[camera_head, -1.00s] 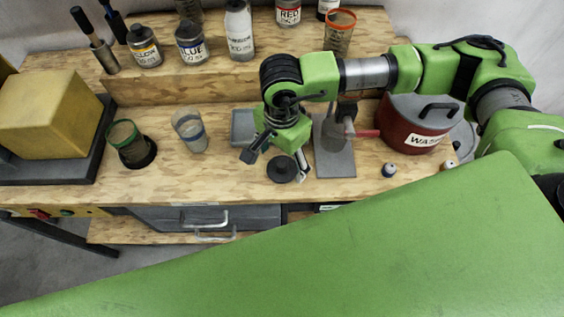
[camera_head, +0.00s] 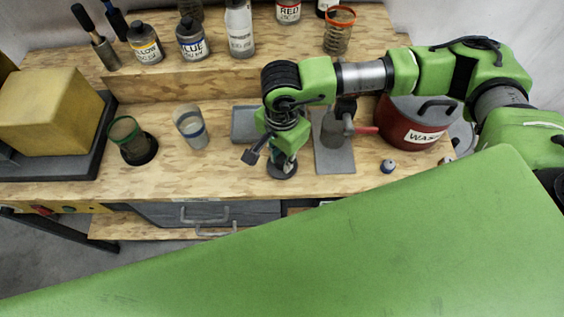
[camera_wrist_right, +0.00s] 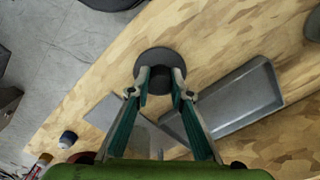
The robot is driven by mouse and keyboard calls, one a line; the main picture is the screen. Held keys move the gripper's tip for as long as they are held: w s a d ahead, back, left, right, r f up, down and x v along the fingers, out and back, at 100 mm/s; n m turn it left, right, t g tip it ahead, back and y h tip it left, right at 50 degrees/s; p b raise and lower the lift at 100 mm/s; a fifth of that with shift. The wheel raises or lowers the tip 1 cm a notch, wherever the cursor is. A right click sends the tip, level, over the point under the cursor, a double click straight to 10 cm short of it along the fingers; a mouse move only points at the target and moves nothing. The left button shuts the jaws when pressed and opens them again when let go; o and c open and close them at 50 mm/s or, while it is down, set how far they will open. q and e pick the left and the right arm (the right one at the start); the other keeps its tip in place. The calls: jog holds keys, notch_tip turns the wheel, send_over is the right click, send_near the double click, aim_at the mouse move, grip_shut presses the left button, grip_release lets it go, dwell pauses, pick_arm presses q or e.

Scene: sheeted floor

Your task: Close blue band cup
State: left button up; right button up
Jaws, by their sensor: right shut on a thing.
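The blue band cup (camera_head: 191,132) is a clear cup with a blue band, upright and open on the bench, left of my right arm. A dark round lid with a knob (camera_head: 275,171) lies near the bench's front edge. My right gripper (camera_head: 284,162) is pointed down over the lid, its fingers shut on the knob. In the right wrist view the lid (camera_wrist_right: 158,55) lies flat between and beyond the fingertips (camera_wrist_right: 161,80), which press on the knob from both sides. I cannot tell whether the lid is lifted. My left gripper is not in view.
A green-banded cup (camera_head: 122,131) stands left of the blue band cup. A grey tray (camera_head: 243,125) lies behind the lid, a grey plate (camera_head: 334,160) to its right. The red WASTE pot (camera_head: 408,135) is further right. Bottles (camera_head: 191,40) line the raised shelf.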

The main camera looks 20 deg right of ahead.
jog(key=shift+s+d+f, duration=0.1)
jog(key=shift+s+f, duration=0.05)
jog(key=shift+w+r+b, duration=0.2)
jog(key=shift+r+b, duration=0.45)
jog(key=shift+b, duration=0.15)
jog(key=s+r+b, duration=1.1)
jog(key=s+b, duration=0.1)
jog(key=s, duration=0.2)
jog(key=shift+d+r+b, duration=0.3)
jog(key=shift+d+r, duration=0.1)
